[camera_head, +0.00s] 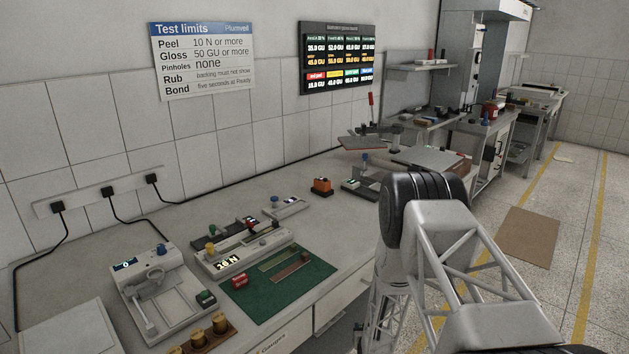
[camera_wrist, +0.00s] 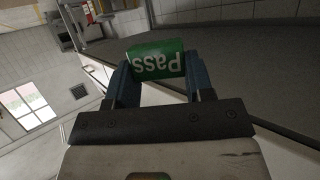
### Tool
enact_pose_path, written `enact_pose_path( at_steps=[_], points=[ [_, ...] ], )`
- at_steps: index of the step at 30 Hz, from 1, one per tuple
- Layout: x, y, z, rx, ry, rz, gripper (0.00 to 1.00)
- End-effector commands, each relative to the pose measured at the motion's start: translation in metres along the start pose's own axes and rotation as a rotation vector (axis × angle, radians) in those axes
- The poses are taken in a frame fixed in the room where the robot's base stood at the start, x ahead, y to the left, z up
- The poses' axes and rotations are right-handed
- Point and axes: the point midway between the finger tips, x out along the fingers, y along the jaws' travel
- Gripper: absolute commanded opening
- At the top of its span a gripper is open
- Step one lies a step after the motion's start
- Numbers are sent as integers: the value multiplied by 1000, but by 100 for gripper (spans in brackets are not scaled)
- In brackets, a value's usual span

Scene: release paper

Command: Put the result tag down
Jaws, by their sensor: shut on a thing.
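The result tag (camera_wrist: 157,61) is a green block with the word "Pass" in white, upside down in the wrist view. My gripper (camera_wrist: 160,76) is shut on it, with one dark blue finger on each side. The tag is held up near the pale edge of a grey surface. In the head view, my arm stands in front of the bench at the right, and I cannot make out the gripper or the tag there.
The grey bench (camera_head: 190,225) holds a green mat (camera_head: 257,297), a tester reading "26 N" (camera_head: 240,255), a press-like device (camera_head: 160,290), an orange block (camera_head: 321,186) and brass weights (camera_head: 220,322). A clear bench stretch lies behind the orange block. A results screen (camera_head: 338,60) hangs above.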

Motion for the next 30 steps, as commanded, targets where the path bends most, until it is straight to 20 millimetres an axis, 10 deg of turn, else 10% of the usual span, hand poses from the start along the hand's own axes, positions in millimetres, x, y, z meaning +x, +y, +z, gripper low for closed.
enact_pose_path(
  at_steps=[30],
  points=[
    [-32, -34, -37, -40, 2, -94, 26]
  ],
)
